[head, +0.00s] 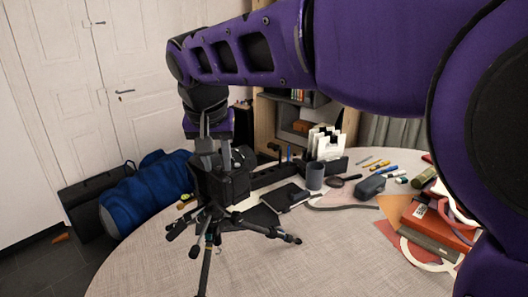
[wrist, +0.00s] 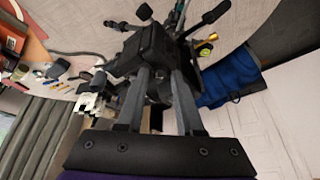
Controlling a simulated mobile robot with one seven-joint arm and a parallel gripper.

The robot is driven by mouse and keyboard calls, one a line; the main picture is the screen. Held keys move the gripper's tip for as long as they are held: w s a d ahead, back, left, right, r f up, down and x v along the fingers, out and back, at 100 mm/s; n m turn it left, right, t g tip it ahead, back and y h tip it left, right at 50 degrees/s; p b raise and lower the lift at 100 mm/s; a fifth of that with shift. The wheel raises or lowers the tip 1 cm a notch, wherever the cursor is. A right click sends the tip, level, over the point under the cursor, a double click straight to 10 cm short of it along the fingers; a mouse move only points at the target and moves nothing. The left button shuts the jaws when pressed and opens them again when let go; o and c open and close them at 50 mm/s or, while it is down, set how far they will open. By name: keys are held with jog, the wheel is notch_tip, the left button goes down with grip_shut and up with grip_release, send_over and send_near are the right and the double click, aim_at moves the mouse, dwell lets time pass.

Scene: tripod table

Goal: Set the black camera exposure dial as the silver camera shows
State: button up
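The black camera (head: 222,186) sits on a small black tripod (head: 207,238) at the left part of the round table. In the wrist view the dark camera body (wrist: 157,46) lies just past my fingertips. My gripper (head: 214,150) points down over the camera top, with its two grey fingers apart. The fingers also show apart in the wrist view (wrist: 160,75), with dark parts visible between them. I cannot tell whether they touch the camera. The exposure dial and its setting are too small and dark to read. I cannot make out a silver camera in either view.
Behind the camera are a dark notebook (head: 286,197), a grey cup (head: 315,176) and a magnifying glass (head: 342,181). A dark case (head: 370,187) and red books (head: 436,228) lie to the right. A blue bag (head: 152,197) is beyond the table's left edge. The front tabletop is clear.

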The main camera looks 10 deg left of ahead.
grip_shut()
dwell(0.3)
jog(key=n+p, duration=0.1)
jog(key=n, duration=0.1)
jog(key=n+y+p, duration=0.1)
jog(key=n, duration=0.1)
jog(key=shift+w+d+r+g+y, duration=0.1)
jog(key=shift+d+g+y, duration=0.1)
jog(key=shift+g+y, duration=0.15)
jog(key=shift+w+n+g+y+p, duration=0.1)
jog(key=shift+n+g+y+p, duration=0.25)
jog(key=shift+n, duration=0.55)
jog(key=shift+n+g+p, duration=0.1)
jog(key=shift+n+p, duration=0.3)
jog(key=shift+n, duration=0.5)
grip_release()
